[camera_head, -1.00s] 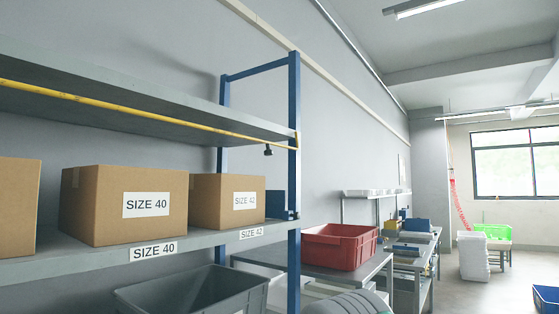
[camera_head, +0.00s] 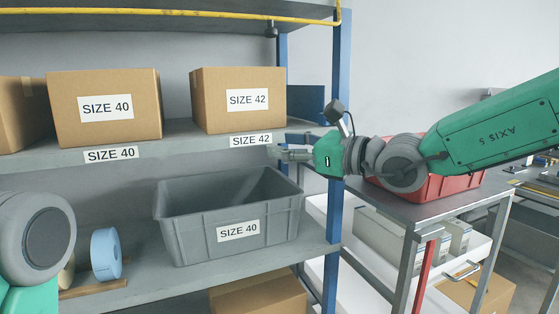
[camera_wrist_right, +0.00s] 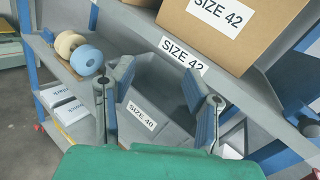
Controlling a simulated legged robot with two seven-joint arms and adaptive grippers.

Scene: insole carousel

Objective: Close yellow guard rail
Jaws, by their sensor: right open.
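The yellow guard rail (camera_head: 170,17) runs along the front of the upper shelf at the top of the head view. Its right end bends at the blue post, and a small dark fitting (camera_head: 271,30) hangs below it. My right gripper (camera_head: 282,153) is open and empty. It is well below the rail, in front of the middle shelf's edge by the SIZE 42 label. The right wrist view shows its two blue-padded fingers (camera_wrist_right: 160,82) spread apart, with the rail not visible there. Part of my left arm shows at lower left; its gripper is out of view.
Cardboard boxes SIZE 40 (camera_head: 104,108) and SIZE 42 (camera_head: 238,100) stand on the middle shelf. A grey bin (camera_head: 180,226) sits below. The blue post (camera_head: 335,200) is close to my right wrist. A red crate (camera_head: 455,183) is behind my right arm.

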